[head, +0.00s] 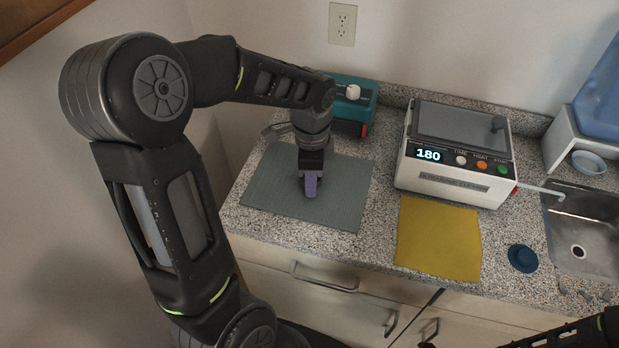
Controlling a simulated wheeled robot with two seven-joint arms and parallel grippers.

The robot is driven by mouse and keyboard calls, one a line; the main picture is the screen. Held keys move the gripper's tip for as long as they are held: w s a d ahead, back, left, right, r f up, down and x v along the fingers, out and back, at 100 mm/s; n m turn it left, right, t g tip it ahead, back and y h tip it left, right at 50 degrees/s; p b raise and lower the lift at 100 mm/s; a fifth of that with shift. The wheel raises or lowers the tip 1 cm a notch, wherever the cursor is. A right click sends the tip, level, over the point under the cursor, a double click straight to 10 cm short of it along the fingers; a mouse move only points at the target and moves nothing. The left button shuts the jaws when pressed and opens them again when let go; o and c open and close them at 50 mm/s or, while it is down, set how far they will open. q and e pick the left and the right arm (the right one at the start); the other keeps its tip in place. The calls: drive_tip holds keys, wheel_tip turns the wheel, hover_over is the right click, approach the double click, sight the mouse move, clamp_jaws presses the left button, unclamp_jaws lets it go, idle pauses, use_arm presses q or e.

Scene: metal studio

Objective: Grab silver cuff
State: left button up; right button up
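My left gripper (310,187) points down over the grey-green mat (345,205) on the counter, its purple-grey fingertips at or just above the mat's surface. From this angle one finger covers the other, so the gap between them is hidden. A greyish curved piece (275,131) shows behind the mat, left of my gripper; I cannot tell whether it is the silver cuff. Small grey pieces (574,291) lie at the counter's front right, too small to make out. No cuff shows clearly. Part of my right arm enters at the bottom right corner; its gripper is not seen.
A teal device (358,108) stands behind the mat. A white machine (455,178) reading 180 stands right of it. A yellow cloth (438,240) lies in front of the machine. A blue round object (522,259) sits near the sink (590,230). The counter's front edge is clear.

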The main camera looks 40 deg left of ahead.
idle(0.4)
use_arm(q)
clamp_jaws()
idle(0.4)
